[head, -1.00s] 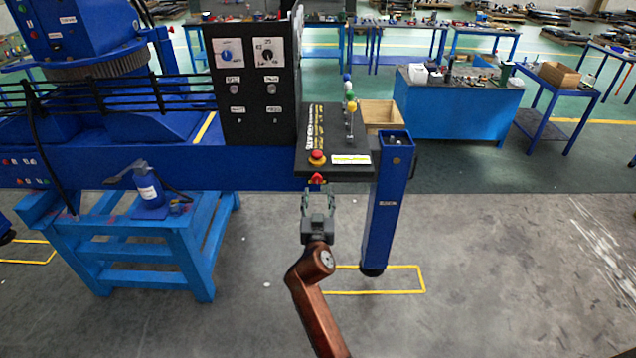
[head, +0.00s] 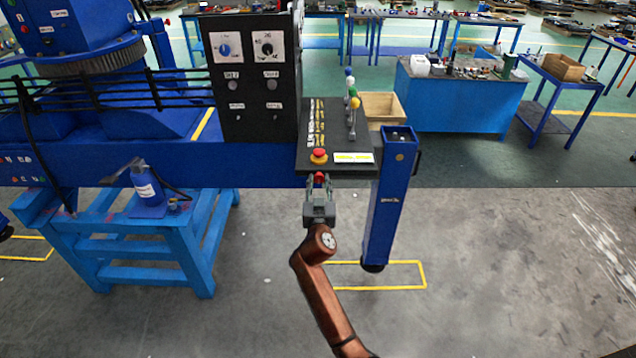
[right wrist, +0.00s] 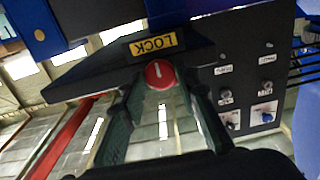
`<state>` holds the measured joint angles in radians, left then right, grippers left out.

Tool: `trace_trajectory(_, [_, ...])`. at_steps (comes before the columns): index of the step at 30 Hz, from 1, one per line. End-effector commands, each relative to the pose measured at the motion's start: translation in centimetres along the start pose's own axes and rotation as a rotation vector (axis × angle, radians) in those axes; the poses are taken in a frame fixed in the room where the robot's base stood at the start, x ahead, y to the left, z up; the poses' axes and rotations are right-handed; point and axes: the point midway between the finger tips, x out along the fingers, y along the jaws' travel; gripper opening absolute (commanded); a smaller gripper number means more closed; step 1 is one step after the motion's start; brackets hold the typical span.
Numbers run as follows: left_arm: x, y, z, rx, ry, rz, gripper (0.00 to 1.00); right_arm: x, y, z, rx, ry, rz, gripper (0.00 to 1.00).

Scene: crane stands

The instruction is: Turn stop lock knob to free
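The stop lock knob (head: 319,177) is a small red knob at the front edge of the black control console. In the right wrist view it is a round red knob (right wrist: 159,74) with a white mark pointing roughly up toward a yellow LOCK label (right wrist: 153,44). My right gripper (head: 320,186) is just in front of it. In the right wrist view its two green-grey fingers (right wrist: 161,88) stand open on either side of the knob, close to it; I cannot tell whether they touch it. My left gripper is not in view.
A red emergency button (head: 319,155) on a yellow base sits on the console (head: 338,132) just above the knob. Coloured levers (head: 352,105) stand behind it. A blue leg (head: 387,210) is close on the right. The floor in front is clear.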

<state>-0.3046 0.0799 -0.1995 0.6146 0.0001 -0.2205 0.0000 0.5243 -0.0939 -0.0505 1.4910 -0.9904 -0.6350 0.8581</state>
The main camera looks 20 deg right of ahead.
Motion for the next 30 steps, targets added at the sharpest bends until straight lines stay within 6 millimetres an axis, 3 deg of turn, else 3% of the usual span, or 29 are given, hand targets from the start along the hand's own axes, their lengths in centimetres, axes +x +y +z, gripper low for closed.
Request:
trace_trajectory(10, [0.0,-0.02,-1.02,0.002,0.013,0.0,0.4,0.0,-0.13,-0.02,-0.001,0.0,-0.001,0.03])
trace_trajectory(20, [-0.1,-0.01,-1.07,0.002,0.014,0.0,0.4,0.0,-0.26,-0.06,-0.055,0.0,-0.001,0.03])
trace_trajectory(30, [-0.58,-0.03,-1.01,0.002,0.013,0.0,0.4,-0.01,-0.37,-0.15,-0.3,0.001,-0.001,0.03])
